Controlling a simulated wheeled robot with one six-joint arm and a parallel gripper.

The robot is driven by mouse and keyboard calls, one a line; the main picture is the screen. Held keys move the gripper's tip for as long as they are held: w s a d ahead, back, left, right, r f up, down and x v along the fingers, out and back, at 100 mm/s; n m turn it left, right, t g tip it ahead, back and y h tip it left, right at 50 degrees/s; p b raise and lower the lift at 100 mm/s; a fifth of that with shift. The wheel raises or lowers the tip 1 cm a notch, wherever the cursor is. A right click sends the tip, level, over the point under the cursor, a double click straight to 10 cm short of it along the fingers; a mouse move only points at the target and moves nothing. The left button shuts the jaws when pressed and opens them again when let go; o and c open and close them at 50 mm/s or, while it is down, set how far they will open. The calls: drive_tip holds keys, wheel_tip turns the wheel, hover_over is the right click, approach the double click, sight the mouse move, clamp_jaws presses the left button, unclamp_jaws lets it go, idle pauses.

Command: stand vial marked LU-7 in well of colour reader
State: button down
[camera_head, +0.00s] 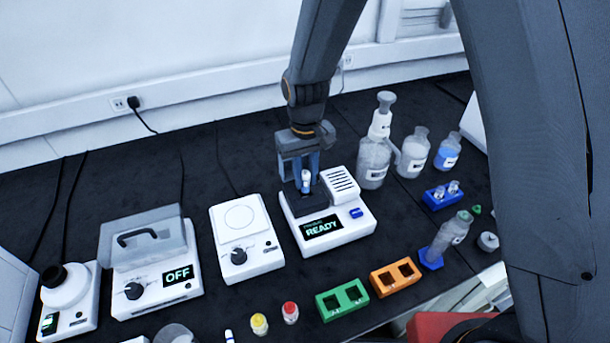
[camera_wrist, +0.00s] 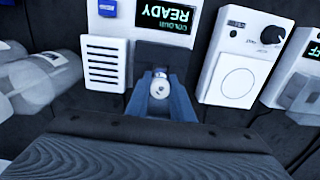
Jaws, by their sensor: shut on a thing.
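My gripper (camera_head: 304,172) points down over the colour reader (camera_head: 335,232), a white box with a dark well block, a vent grille, a blue button and a screen reading READY. It is shut on a small vial (camera_head: 306,180) with a pale cap. In the wrist view the vial (camera_wrist: 160,84) shows end-on between the blue fingers (camera_wrist: 160,95), in front of the reader's dark block (camera_wrist: 160,56). The vial looks upright at the dark block. I cannot tell whether its base is inside the well. No marking on it is readable.
Left of the reader stand a white stirrer-like box (camera_head: 246,240) and a lidded device reading OFF (camera_head: 150,270). Bottles (camera_head: 375,160) stand close on the right. Green (camera_head: 342,300) and orange (camera_head: 396,277) racks, a yellow-capped vial (camera_head: 259,323) and a red-capped vial (camera_head: 290,312) are in front.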

drive_tip(key=shift+f, duration=0.15)
drive_tip(key=shift+f+b, duration=0.6)
drive_tip(key=shift+f, duration=0.45)
drive_tip(key=shift+f, duration=0.25)
